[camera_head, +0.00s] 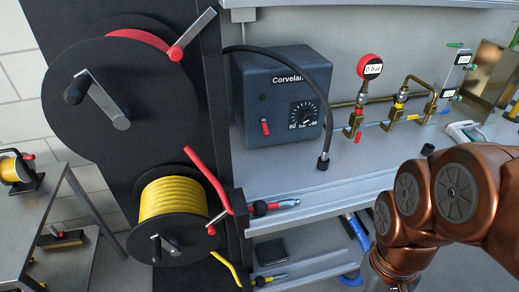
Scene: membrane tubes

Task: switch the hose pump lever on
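A dark blue-grey box labelled "Corvelan" (252,80) stands on the bench left of centre; it looks like the hose pump. A small red lever (265,127) sits low on the left of its front face and points roughly upright. A round dial (304,113) is to the lever's right. A black hose (329,105) arches over the box and ends in a dark fitting on the bench. My copper-coloured arm is at the lower right, well away from the lever. My gripper is not visible; the arm runs down to the bottom edge.
Two hose reels, one red (137,38) and one yellow (172,197), stand at the left. A red-topped gauge reading 0 bar (369,67) and brass pipework (403,97) stand right of the box. The bench in front of the lever is mostly clear.

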